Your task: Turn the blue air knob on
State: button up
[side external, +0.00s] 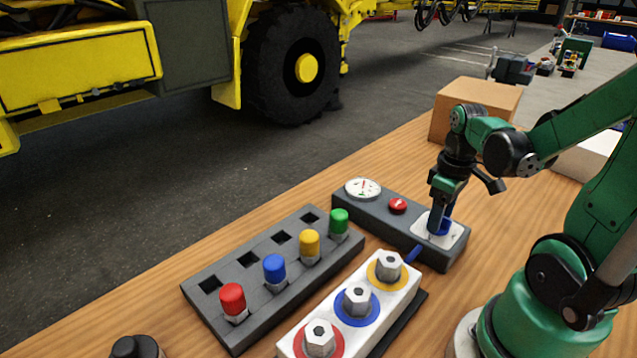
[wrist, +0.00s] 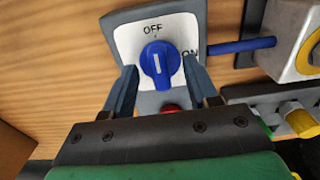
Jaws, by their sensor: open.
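The blue air knob (wrist: 158,66) sits on a white plate (wrist: 128,40) marked OFF and ON. Its white line points up at OFF; ON is to its right in the wrist view. My gripper (wrist: 160,78) is open, with one finger on each side of the knob and gaps showing between them. In the side external view my gripper (side external: 439,212) points down over the knob (side external: 446,226), partly hiding it. I cannot tell exactly how deep the fingertips sit around it.
The knob's grey box also carries a gauge (side external: 363,188) and a red button (side external: 397,205). A blue hose (side external: 412,254) leads to a white block (side external: 408,287) with hex fittings. A dark rack (side external: 210,310) holds coloured plugs. A cardboard box (side external: 478,105) stands behind.

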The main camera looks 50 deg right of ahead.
grip_shut()
jog(key=m, duration=0.4)
jog(key=shift+m, duration=0.4)
jog(key=m, duration=0.4)
jog(key=shift+m, duration=0.3)
jog(key=m, duration=0.4)
jog(key=shift+m, duration=2.2)
